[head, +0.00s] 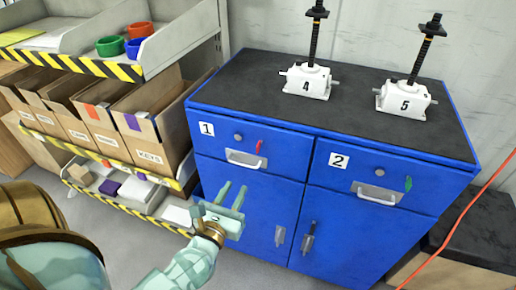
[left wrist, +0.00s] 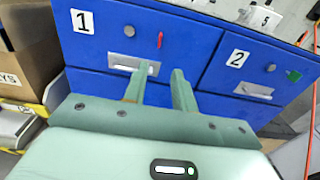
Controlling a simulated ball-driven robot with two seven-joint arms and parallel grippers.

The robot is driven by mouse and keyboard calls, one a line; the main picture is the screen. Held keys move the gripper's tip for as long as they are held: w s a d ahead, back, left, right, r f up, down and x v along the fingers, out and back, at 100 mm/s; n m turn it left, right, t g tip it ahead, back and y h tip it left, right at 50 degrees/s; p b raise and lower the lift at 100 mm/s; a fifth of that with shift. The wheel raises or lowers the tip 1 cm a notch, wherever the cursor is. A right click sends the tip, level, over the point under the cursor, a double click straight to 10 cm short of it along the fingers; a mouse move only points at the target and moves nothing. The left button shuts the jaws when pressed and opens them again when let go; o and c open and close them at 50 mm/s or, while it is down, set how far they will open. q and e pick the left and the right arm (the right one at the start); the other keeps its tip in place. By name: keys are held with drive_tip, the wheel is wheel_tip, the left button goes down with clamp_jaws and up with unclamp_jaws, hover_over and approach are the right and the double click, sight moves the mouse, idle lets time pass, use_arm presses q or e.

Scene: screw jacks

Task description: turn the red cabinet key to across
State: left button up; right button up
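The red key (head: 259,146) sits in the front of drawer 1 on the blue cabinet (head: 262,195), right of a round grey lock or knob and above the drawer handle (head: 245,160). It looks upright or slightly tilted. It also shows in the left wrist view (left wrist: 160,40), above and beyond the fingertips. My left gripper (head: 233,189) is open and empty, in front of the cabinet below drawer 1. Its two fingers stand apart in the left wrist view (left wrist: 163,72). My right gripper is not visible.
A green key (head: 408,184) is on drawer 2. Screw jacks 4 (head: 306,82) and 5 (head: 404,98) stand on the cabinet's black top. A shelf with cardboard boxes (head: 146,130) is at left. A red cable (head: 462,217) runs at right.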

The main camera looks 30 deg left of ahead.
sight(257, 150)
use_arm(q)
drive_tip(key=p+x, duration=0.1)
drive_tip(key=x, duration=1.5)
drive_tip(key=shift+w, duration=0.25)
clamp_jaws()
